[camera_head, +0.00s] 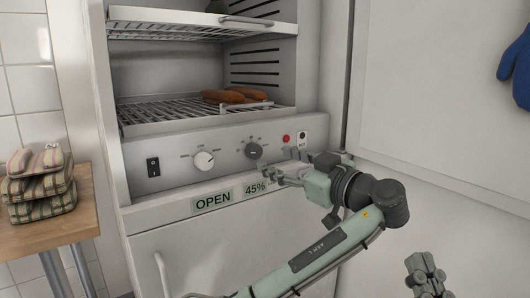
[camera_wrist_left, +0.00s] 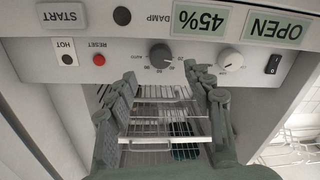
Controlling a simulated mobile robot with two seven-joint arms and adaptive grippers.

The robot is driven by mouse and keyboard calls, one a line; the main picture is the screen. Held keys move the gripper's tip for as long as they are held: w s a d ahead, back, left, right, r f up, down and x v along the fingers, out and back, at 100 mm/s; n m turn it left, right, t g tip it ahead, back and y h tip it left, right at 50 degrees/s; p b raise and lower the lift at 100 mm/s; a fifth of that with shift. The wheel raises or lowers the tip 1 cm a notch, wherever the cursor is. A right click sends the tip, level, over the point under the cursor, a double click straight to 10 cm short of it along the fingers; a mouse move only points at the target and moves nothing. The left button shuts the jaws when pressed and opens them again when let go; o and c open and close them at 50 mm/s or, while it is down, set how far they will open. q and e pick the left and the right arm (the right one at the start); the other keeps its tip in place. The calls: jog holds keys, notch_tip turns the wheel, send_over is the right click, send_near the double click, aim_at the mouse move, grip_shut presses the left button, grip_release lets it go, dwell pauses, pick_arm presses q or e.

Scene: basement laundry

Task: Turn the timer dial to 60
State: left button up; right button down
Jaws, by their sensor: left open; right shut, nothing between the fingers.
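The dark grey dial (camera_head: 253,151) sits on the appliance's sloped control panel, right of a white knob (camera_head: 204,160). In the left wrist view, which is upside down, the dial (camera_wrist_left: 160,55) has small printed numbers around it. I cannot clearly tell which number it points to. My left gripper (camera_head: 282,163) is open just right of the dial in the head view. In the left wrist view its fingertips (camera_wrist_left: 160,72) spread on either side of the dial; contact is not visible. My right gripper (camera_head: 426,275) is shut and empty at the lower right, away from the panel.
The panel (camera_head: 180,182) also carries a black switch (camera_head: 153,166), a red button (camera_head: 286,139) and OPEN (camera_head: 212,201) and 45% (camera_head: 255,188) displays. Above, sausage-like items (camera_head: 222,97) lie on a wire rack (camera_head: 165,112). Folded cloths (camera_head: 40,185) lie on a wooden table (camera_head: 85,215).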

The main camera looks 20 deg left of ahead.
aim_at(257, 153)
pick_arm(q)
jog(key=x, duration=0.6)
jog(key=shift+a, duration=0.15)
jog(key=shift+c, duration=0.3)
jog(key=c, duration=1.1)
